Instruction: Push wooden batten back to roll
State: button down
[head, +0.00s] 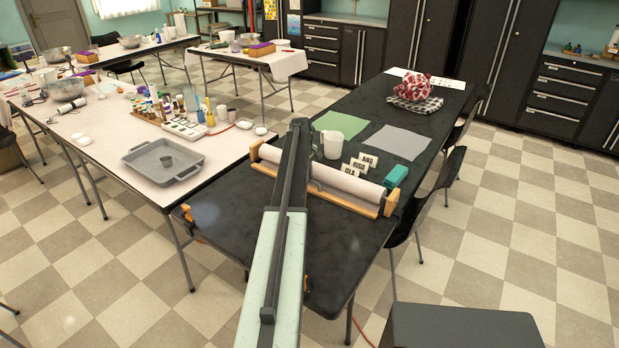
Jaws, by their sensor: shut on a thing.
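A pale roll (345,182) lies across the dark table between two wooden end pieces. The wooden batten (347,203) is a light strip along the near side of the roll, close beside it. My arm reaches over the table and crosses the left part of the roll. My gripper (315,186) is small and mostly hidden by my arm, at the batten beside the roll. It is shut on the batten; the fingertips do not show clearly. The part of the roll and batten under my arm is hidden.
Behind the roll are a white mug (333,145), name cards (359,167), a teal block (402,173), green and grey mats, and a red-white cloth bundle (411,87). A grey tray (163,159) sits on the left table. The dark tabletop (335,245) before the roll is clear.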

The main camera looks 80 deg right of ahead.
jog(key=c, duration=1.5)
grip_release()
jog(key=shift+s+d, duration=0.25)
jog(key=shift+s, duration=0.2)
jog(key=shift+w, duration=0.1)
jog(key=shift+w+r, duration=0.1)
jog(key=shift+r, duration=0.05)
jog(key=r+p, duration=0.2)
jog(key=a+r+p, duration=0.1)
jog(key=r+p, duration=0.4)
jog(key=shift+w+a+r+p, duration=0.2)
jog(key=shift+w+a+p, duration=0.05)
jog(key=shift+p, duration=0.1)
